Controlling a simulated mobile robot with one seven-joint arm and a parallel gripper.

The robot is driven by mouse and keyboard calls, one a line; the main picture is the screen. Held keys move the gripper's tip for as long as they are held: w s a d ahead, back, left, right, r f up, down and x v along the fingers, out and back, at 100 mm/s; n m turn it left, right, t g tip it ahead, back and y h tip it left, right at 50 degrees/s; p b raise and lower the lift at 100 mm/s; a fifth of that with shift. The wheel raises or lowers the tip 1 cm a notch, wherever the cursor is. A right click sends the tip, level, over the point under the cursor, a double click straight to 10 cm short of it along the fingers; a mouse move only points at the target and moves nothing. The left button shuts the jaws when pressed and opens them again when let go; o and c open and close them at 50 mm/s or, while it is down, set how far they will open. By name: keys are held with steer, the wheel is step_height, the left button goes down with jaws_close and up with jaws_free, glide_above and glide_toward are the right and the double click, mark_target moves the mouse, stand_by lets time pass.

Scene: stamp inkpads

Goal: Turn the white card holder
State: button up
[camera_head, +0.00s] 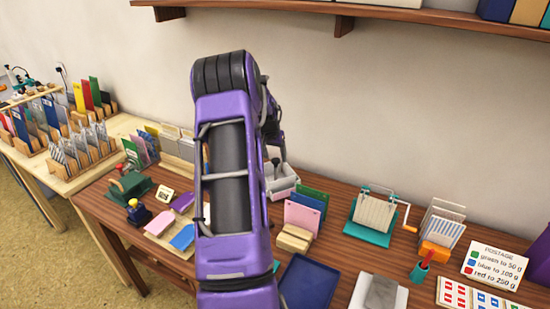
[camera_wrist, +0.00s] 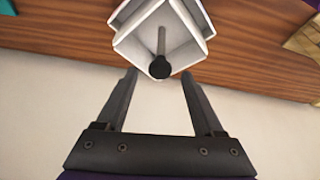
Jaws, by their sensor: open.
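The white card holder (camera_wrist: 140,38) is at the top middle of the wrist view. It is a white, angular holder with open compartments, and a grey post with a black knob (camera_wrist: 159,68) rises from its middle. In the head view the holder (camera_head: 284,187) stands on the brown table, partly hidden behind my arm. My gripper (camera_wrist: 158,77) is open and empty. Its two dark fingers point toward the holder, with the tips to the left and right of the knob; I see no contact. My gripper's fingers are not clear in the head view.
Pink, blue and green cards (camera_head: 302,215) stand in a wooden block close to the holder's front right. A teal-based rack with a crank (camera_head: 370,225) stands further right. A dark blue tray (camera_head: 308,283) lies in front. The wall is close behind the table.

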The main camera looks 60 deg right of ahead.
steer(key=shift+d+f, duration=0.3)
steer(key=shift+f, duration=0.3)
jaws_close()
stand_by(1.1)
